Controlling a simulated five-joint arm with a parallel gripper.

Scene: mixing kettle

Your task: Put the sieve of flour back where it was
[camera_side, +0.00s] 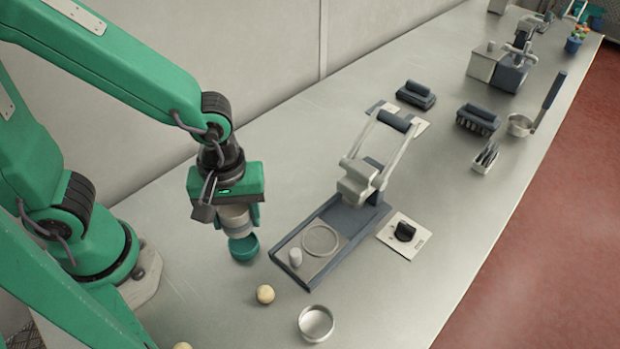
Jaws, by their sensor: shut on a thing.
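My gripper (230,208) points down at the left-middle of the side view. It is shut on a pale, round, cup-like thing with a light band (236,222), which I take to be the sieve of flour. Directly below it is a teal round cup (243,248). I cannot tell whether the teal cup is part of the held thing or stands under it on the bench. The gripper body hides the top of the held thing, so no flour shows.
The steel bench (450,200) carries a lever press (357,185) on a dark base just right of my gripper. A pale ball (265,294) and a metal ring-like dish (315,323) lie in front. A dial plate (417,238) and dark blocks (417,94) are further right.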

